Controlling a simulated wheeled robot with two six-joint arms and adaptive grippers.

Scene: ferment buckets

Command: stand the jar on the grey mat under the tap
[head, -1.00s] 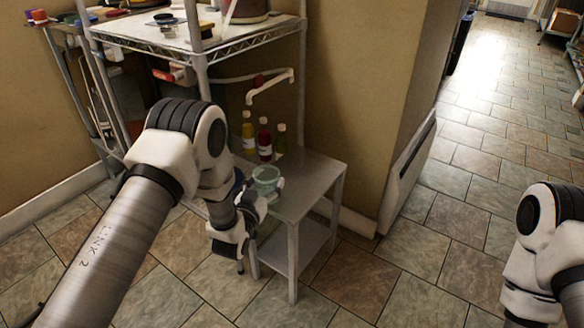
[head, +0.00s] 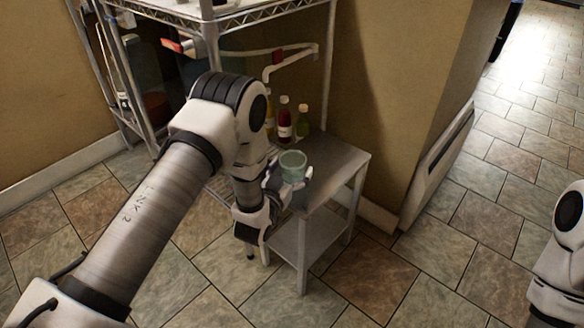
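A pale green glass jar (head: 292,166) is upright at the left front edge of a small metal table (head: 345,158). My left gripper (head: 292,184) is at the jar, with a light finger showing on its right side. The fingers look closed around the jar's lower part. I cannot tell whether the jar's base touches the table. The tap (head: 275,66) is a pale pipe with a red part on the wall above the table's back. The grey mat cannot be made out. My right arm shows at the right edge, its gripper out of frame.
Several bottles, including a red one (head: 285,122) and a green one (head: 303,122), stand at the table's back below the tap. A wire shelf rack (head: 270,14) stands at the left. The table's right part is bare.

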